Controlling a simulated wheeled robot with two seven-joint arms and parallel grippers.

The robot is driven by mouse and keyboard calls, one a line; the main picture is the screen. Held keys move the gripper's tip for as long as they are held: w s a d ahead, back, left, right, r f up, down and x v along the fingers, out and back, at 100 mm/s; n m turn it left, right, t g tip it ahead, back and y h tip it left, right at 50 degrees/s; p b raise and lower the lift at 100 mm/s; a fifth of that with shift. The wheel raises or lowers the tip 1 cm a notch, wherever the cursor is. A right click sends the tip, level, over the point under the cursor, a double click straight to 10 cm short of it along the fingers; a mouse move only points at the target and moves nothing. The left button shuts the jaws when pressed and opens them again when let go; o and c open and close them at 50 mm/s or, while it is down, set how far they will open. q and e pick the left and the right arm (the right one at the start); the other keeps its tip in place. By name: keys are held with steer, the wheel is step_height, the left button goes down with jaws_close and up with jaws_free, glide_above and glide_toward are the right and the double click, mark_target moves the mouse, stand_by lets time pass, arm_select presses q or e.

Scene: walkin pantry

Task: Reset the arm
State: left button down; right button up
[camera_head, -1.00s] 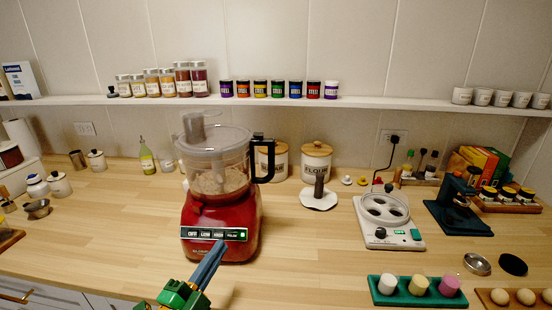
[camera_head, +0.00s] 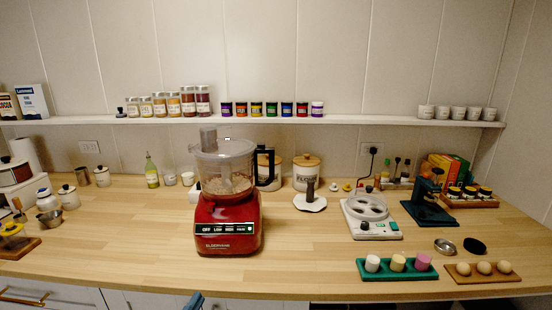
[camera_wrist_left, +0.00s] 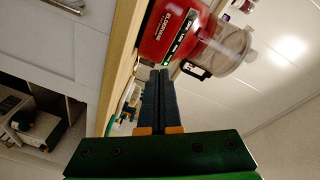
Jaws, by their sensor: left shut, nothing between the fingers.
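My left gripper (camera_head: 194,301) shows only as blue-grey fingertips at the bottom edge of the head view, below the counter's front edge. In the left wrist view the gripper (camera_wrist_left: 160,75) has its two dark fingers together, with nothing between them. The red food processor (camera_head: 226,222) stands upright on the counter, beyond the gripper and apart from it in the head view. It also shows in the wrist view (camera_wrist_left: 170,30), sideways. My right gripper is in neither view.
The wooden counter (camera_head: 130,245) has clear room left of the processor. A green tray (camera_head: 398,273) with several small cups and a wooden board (camera_head: 483,275) with eggs lie at the front right. A white appliance (camera_head: 370,218) stands behind them. A shelf (camera_head: 240,120) of jars runs along the wall.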

arm_select(q)
steer(key=s+a+f+n+g+y, duration=0.1)
steer(key=s+a+f+n+g, duration=0.15)
steer(key=f, duration=0.65)
steer(key=s+a+f+n+g+y, duration=0.1)
steer(key=s+f+n+g+y, duration=0.2)
steer(key=f, duration=0.6)
steer(key=s+a+f+n+g, duration=0.1)
steer(key=s+a+f+g, duration=0.1)
steer(key=s+f, duration=0.5)
steer(key=s+d+f+n+g, duration=0.1)
steer(key=s+f+g, duration=0.2)
steer(key=s+f, duration=0.2)
steer(key=s+d+f+n+g, duration=0.1)
steer(key=s+f, duration=0.5)
steer(key=s, duration=0.6)
steer(key=s+d+f+n+g, duration=0.1)
steer(key=s+f+n+g, duration=0.2)
steer(key=s, duration=0.6)
step_height(320, 180, down, 3)
steer(key=shift+d+f+g, duration=0.15)
steer(key=shift+d+g, duration=0.1)
steer(key=shift+g, duration=0.7)
steer(key=shift+n, duration=0.25)
